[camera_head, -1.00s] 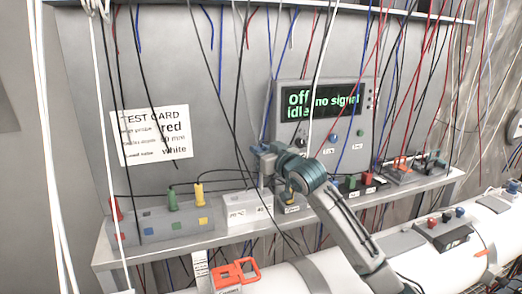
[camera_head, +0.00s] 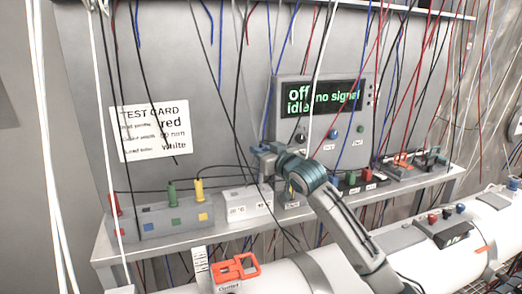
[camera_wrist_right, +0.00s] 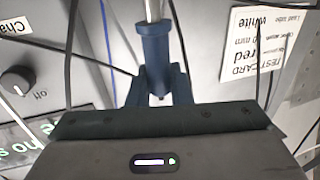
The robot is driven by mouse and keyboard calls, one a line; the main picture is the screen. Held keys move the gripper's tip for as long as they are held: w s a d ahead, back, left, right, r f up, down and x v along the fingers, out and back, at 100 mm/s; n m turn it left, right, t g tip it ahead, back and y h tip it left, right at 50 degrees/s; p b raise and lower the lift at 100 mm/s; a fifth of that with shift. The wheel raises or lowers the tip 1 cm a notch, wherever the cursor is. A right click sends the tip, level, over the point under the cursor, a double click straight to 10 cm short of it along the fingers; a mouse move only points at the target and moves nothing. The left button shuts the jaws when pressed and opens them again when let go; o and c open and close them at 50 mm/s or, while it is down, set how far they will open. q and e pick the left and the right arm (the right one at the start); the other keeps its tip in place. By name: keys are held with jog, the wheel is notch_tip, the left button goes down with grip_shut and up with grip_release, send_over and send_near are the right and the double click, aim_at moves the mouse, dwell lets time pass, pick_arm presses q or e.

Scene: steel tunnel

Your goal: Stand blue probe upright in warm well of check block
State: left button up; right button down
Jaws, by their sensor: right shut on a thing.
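The blue probe (camera_wrist_right: 155,42) is in my right gripper (camera_wrist_right: 158,80), which is shut on its dark blue handle. Its metal rod runs out of the top edge of the wrist view, so the tip is hidden. In the head view my right gripper (camera_head: 264,151) is over the shelf, above and near the right end of the check block (camera_head: 236,214). The check block is a pale box with small labels on its front, too small to read surely. I cannot tell how far the rod is from a well. My left gripper is out of view.
A grey rack (camera_head: 160,222) with red, green and yellow plugs stands left of the block. A console (camera_head: 322,112) reads "off idle, no signal". A test card (camera_head: 153,132) hangs behind. Hanging cables cross the space. An orange-handled item (camera_head: 236,270) lies in front.

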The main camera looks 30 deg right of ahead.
jog(key=b, duration=0.4)
send_over(261, 188)
jog(key=shift+w+d+f, duration=0.1)
jog(key=shift+w+f, duration=0.05)
jog(key=shift+f, duration=1.6)
jog(key=shift+w+d+f, duration=0.1)
jog(key=shift+f, duration=1.65)
jog(key=c, duration=1.2)
grip_release()
jog(key=shift+c, duration=0.2)
jog(key=s+b, duration=0.6)
jog(key=s, duration=0.5)
